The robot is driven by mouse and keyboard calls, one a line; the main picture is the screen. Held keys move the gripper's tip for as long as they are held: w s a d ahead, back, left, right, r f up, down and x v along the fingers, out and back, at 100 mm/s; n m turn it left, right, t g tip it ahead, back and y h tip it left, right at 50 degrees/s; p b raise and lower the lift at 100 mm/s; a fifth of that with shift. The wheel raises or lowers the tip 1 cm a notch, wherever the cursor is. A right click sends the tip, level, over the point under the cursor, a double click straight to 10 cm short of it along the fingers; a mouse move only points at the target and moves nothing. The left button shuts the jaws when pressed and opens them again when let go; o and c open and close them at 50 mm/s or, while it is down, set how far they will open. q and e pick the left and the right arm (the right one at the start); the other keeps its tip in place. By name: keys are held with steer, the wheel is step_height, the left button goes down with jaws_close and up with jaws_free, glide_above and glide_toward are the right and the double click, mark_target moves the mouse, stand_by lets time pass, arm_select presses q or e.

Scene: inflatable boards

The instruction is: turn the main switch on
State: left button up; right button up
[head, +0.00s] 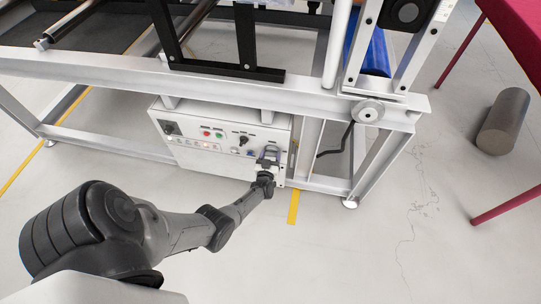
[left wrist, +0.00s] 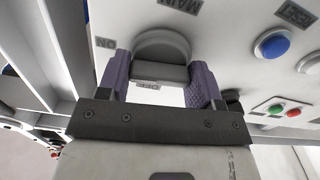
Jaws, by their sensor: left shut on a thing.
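The white control box (head: 222,140) hangs under the machine frame in the head view. My left gripper (head: 267,160) is at the right end of its front panel and hides the main switch there. In the left wrist view the main switch is a grey round knob (left wrist: 162,48) with a raised grip bar, beside an upside-down "MAIN" label. Labels that read "ON" and "OFF" upside down are near it. My left gripper (left wrist: 160,84) is shut on the knob, with one purple-grey finger on each side. My right gripper is out of view.
A blue button (left wrist: 272,44) marked "RESET" and green and red buttons (left wrist: 293,112) are on the same panel. The white machine frame (head: 210,75) runs above the box. A grey cylinder (head: 503,120) lies on the floor at right. The floor in front is clear.

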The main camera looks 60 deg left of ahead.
arm_select(q)
steer(key=shift+m, duration=0.7)
steer(key=o, duration=0.9)
steer(key=shift+s, duration=0.1)
steer(key=shift+s+d+r+p, duration=0.1)
steer(key=shift+s+d+p, duration=0.2)
steer(key=shift+p, duration=0.15)
steer(key=shift+p+v, duration=2.35)
steer(key=shift+v, duration=4.1)
